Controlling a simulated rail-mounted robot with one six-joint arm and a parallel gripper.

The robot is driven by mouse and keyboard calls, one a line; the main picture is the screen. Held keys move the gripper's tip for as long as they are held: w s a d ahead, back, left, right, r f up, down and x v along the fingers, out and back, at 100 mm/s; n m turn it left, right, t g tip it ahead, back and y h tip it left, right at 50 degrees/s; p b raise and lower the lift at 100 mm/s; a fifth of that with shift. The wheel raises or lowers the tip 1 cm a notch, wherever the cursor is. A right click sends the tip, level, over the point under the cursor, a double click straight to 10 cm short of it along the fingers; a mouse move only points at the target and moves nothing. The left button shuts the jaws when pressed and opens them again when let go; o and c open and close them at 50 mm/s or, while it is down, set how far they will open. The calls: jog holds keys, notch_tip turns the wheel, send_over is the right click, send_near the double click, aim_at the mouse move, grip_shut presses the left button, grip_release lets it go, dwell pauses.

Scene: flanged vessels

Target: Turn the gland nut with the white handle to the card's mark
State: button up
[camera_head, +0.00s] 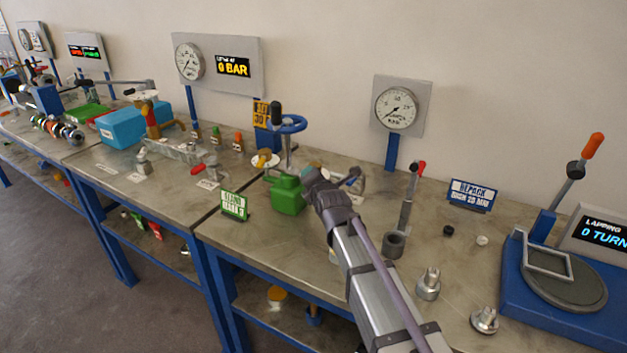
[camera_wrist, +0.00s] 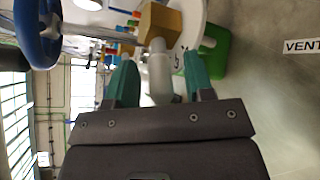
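In the wrist view, a whitish cylindrical handle (camera_wrist: 160,75) sticks out from a brass-coloured block, the gland nut (camera_wrist: 160,22), in front of a white marked disc (camera_wrist: 191,32). My gripper (camera_wrist: 159,72) has its two green fingers on either side of the handle, with a gap on each side. In the head view, the brass nut (camera_head: 263,156) shows on its white disc below the blue handwheel; my wrist hides its near right side and my fingertips. A green card (camera_head: 233,205) stands in front of the valve; its small lettering seems to read "GLAND LEFT", the number unclear.
The blue handwheel (camera_head: 288,124) on its upright stem is close to my gripper, and also in the wrist view (camera_wrist: 35,30). A green vessel body (camera_head: 288,195) sits below. A yellow card (camera_head: 261,114) stands behind. A red-tipped lever (camera_head: 412,190) stands to the right.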

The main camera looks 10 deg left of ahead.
jog(key=p+v, duration=0.2)
jog(key=v, duration=0.8)
jog(key=shift+s, duration=0.4)
jog(key=shift+d, duration=0.15)
